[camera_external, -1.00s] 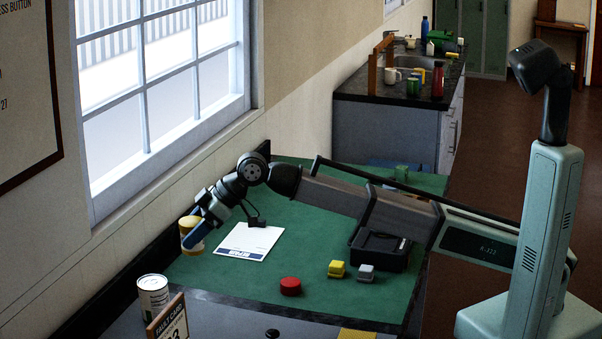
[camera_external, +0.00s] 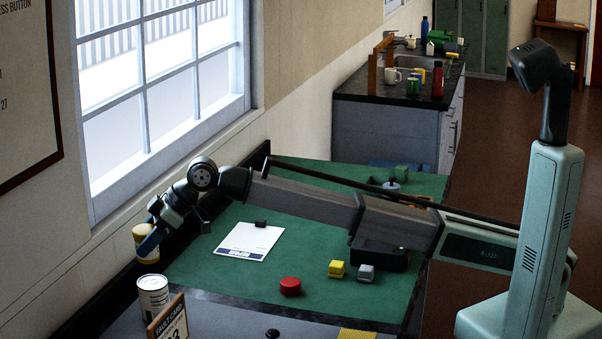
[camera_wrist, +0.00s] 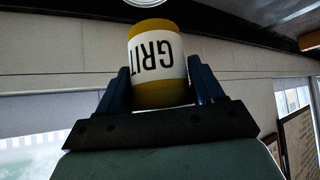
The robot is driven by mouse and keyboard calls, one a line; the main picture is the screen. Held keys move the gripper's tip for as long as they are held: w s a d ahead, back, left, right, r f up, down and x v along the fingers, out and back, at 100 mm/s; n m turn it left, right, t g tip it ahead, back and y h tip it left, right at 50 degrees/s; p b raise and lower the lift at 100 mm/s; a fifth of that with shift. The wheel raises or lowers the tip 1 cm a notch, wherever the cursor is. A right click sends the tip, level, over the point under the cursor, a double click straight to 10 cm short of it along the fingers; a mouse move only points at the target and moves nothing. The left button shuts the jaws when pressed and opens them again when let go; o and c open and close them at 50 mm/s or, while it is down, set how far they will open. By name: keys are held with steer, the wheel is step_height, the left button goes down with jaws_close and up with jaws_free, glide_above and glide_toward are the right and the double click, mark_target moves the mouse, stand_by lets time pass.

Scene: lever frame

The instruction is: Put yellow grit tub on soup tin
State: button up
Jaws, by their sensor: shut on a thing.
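The yellow grit tub (camera_external: 146,240) has a white label and is held between the blue fingers of my gripper (camera_external: 150,243). In the wrist view the tub (camera_wrist: 157,62) fills the gap between both fingers, with its "GRIT" label upside down in that picture. The soup tin (camera_external: 153,296), white-labelled with a metal rim, stands upright at the front left. In the external view the tub shows above and slightly left of the tin, with a small gap between them. My gripper (camera_wrist: 160,92) is shut on the tub.
A brown-framed fault card (camera_external: 168,318) stands just right of the tin. The wall and window lie close on the left.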

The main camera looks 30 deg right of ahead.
mark_target(149, 262)
steer(key=shift+f, duration=2.95)
steer(key=shift+f, duration=0.1)
steer(key=o, duration=1.3)
steer(key=shift+c, duration=0.2)
steer(key=v, duration=1.2)
